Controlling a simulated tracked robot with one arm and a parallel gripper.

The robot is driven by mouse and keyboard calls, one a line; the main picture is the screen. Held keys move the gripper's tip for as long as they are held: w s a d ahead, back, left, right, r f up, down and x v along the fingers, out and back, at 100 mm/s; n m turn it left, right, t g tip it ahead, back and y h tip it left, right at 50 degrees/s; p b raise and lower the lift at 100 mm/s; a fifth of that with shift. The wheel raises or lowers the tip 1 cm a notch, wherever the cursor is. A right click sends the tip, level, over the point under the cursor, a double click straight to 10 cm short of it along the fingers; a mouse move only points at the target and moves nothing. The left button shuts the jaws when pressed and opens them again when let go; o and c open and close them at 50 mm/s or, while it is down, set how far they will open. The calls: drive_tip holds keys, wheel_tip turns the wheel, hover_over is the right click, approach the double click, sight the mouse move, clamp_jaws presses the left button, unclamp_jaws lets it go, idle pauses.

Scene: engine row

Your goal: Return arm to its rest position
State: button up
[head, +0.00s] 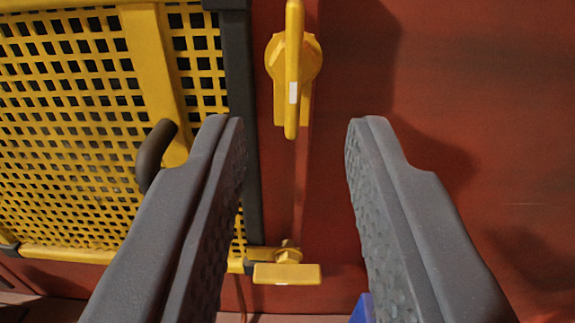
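My gripper (297,140) reaches up from the bottom of the head view. Its two grey fingers stand wide apart, with nothing between their tips. Beyond the gap, a yellow valve handle (293,70) with a small white mark stands upright against a red wall. The fingertips look apart from it, just below its lower end in the picture. The rest of my arm is out of view.
A yellow mesh guard (65,120) with a dark handle (154,150) fills the left side, close to the left finger. A second yellow handle (287,273) lies level lower down. A blue thing (361,310) shows at the bottom. The red wall (480,90) is bare at upper right.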

drive_tip(key=s+r+g, duration=0.1)
drive_tip(key=s+r, duration=2.2)
drive_tip(key=s, duration=1.3)
drive_tip(key=s+d+r+g, duration=0.1)
drive_tip(key=s+r, duration=0.1)
drive_tip(key=s, duration=1.2)
drive_tip(key=shift+s+g, duration=0.3)
drive_tip(key=shift+s, duration=0.05)
